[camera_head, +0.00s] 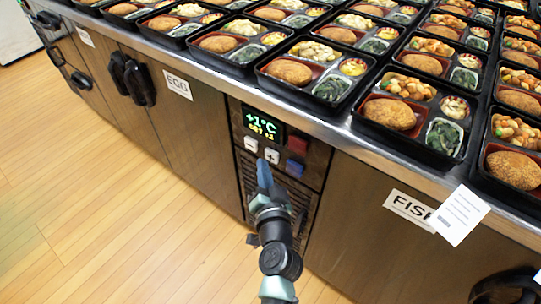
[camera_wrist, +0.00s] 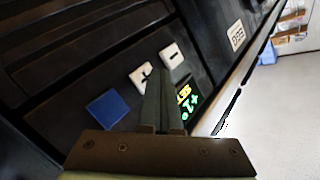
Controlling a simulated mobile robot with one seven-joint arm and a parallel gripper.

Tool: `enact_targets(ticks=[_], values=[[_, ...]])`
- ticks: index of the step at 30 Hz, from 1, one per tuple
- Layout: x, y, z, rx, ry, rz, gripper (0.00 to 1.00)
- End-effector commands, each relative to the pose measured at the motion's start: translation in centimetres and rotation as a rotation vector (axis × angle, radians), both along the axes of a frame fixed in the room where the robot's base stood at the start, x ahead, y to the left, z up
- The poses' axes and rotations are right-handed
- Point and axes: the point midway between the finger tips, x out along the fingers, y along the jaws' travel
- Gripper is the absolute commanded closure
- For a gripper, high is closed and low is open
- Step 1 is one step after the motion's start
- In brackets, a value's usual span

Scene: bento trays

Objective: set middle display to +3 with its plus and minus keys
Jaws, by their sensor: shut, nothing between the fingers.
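The middle display (camera_head: 263,126) is lit on a dark panel between the cabinet doors. It reads +1°C in green, with a small yellow SET line below whose value I cannot read surely. The white minus key (camera_head: 250,144) and white plus key (camera_head: 272,156) sit under it. In the wrist view the plus key (camera_wrist: 140,76), minus key (camera_wrist: 172,55) and part of the display (camera_wrist: 186,101) show around the fingers. My gripper (camera_head: 263,165) is shut and empty, its tip just below and left of the plus key. I cannot tell whether it touches the panel.
A red key (camera_head: 297,144) and a blue key (camera_head: 294,168) sit right of the white keys. Bento trays (camera_head: 315,72) crowd the counter above, whose metal edge (camera_head: 325,118) overhangs the panel. Black door handles (camera_head: 138,82) stick out at left. The wooden floor (camera_head: 90,200) is clear.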

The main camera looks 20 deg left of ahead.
Motion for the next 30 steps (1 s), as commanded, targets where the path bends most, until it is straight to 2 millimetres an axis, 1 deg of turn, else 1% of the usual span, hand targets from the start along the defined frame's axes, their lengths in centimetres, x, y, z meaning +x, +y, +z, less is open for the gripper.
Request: enact_targets(ticks=[4, 13, 17, 20, 30], values=[[-0.8, 0.3, 0.0, -0.002, 0.002, 0.001, 1.0], [-3.6, 1.3, 0.1, -0.003, 0.002, 0.001, 1.0], [-4.5, 1.6, 0.0, -0.001, 0.001, 0.001, 1.0], [-4.7, 1.7, 0.0, -0.001, 0.002, 0.001, 1.0], [-4.7, 1.7, 0.0, 0.0, 0.001, 0.001, 1.0]])
